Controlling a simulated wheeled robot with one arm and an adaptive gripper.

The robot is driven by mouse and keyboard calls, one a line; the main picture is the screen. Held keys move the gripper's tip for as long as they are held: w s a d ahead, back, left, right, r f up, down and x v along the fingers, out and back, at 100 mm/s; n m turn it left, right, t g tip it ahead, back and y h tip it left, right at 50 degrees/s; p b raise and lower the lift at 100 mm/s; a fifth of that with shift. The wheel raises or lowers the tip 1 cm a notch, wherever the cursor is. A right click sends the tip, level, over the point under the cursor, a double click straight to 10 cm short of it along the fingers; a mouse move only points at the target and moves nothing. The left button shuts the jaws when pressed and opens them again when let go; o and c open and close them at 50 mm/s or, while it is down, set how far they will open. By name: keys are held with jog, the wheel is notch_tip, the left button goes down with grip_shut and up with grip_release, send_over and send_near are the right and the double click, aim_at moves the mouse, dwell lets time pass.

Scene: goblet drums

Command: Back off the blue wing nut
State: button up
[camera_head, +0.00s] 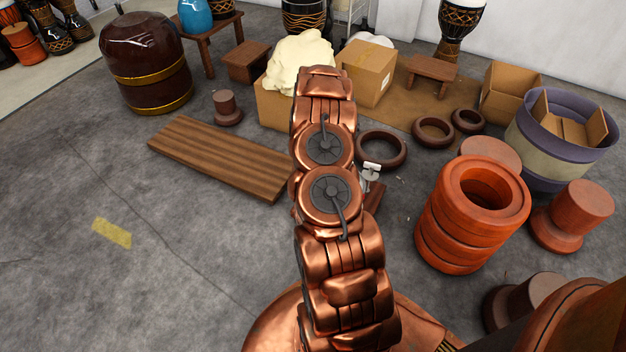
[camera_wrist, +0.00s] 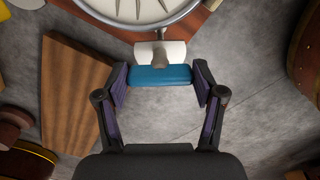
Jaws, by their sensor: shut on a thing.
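The blue wing nut (camera_wrist: 160,76) shows in the wrist view as a wide bar on a short grey stud (camera_wrist: 160,56). The stud meets a white block (camera_wrist: 174,49) below the metal rim of a round, pale drum head (camera_wrist: 140,8). My gripper (camera_wrist: 160,82) is shut on the wing nut, with one dark finger at each end of the bar. In the head view my copper arm hides the gripper and the wing nut. Only a small white and metal part (camera_head: 371,167) shows just right of the arm.
A wooden board (camera_head: 220,155) lies on the floor left of my arm. Dark rings (camera_head: 434,131), an orange ribbed drum shell (camera_head: 449,235) and a turned orange piece (camera_head: 572,216) stand to the right. Boxes (camera_head: 367,72) are behind. The left floor is mostly clear.

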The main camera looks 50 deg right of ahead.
dwell(0.4)
jog(key=shift+a, duration=0.1)
jog(key=o, duration=1.1)
jog(key=shift+o, duration=0.2)
jog(key=shift+r, duration=0.1)
notch_tip(320, 180, up, 12)
dwell(0.4)
